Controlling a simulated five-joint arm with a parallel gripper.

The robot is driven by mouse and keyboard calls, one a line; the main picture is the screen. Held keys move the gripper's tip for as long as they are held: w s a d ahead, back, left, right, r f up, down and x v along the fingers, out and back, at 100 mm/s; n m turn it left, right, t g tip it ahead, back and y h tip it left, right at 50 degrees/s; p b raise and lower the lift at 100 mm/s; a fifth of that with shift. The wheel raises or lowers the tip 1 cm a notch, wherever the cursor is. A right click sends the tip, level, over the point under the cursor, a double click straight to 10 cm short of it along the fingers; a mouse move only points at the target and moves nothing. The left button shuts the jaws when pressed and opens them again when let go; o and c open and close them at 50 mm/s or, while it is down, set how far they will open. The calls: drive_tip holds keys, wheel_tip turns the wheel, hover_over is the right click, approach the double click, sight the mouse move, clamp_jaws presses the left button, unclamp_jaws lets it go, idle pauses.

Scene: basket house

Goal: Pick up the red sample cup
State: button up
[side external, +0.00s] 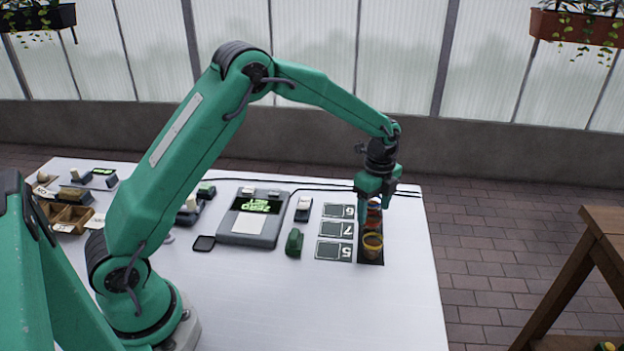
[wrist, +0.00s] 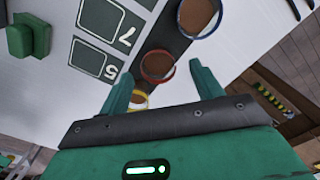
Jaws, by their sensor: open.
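The red sample cup (wrist: 157,65) has a red rim and brown contents. In the wrist view it is the middle of three cups in a row on a dark strip. It also shows in the side view (side external: 374,217), partly covered by my gripper (side external: 375,205), which points down over it. In the wrist view my gripper (wrist: 162,70) is open, and the red cup shows between and just beyond its fingertips. I cannot tell whether the fingers are level with the cup. Nothing is held.
A yellow-rimmed cup (side external: 373,243) stands on the near side of the red one, and a blue-rimmed cup (wrist: 199,18) on the other side. Numbered cards (side external: 334,250) lie left of the strip. A green block (side external: 294,242) and a scale (side external: 253,217) stand farther left. The front tabletop is clear.

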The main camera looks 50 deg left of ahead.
sight(372, 221)
drive_tip(key=shift+s+f, duration=0.15)
drive_tip(key=shift+f, duration=2.2)
drive_tip(key=shift+c, duration=0.5)
drive_tip(key=c, duration=1)
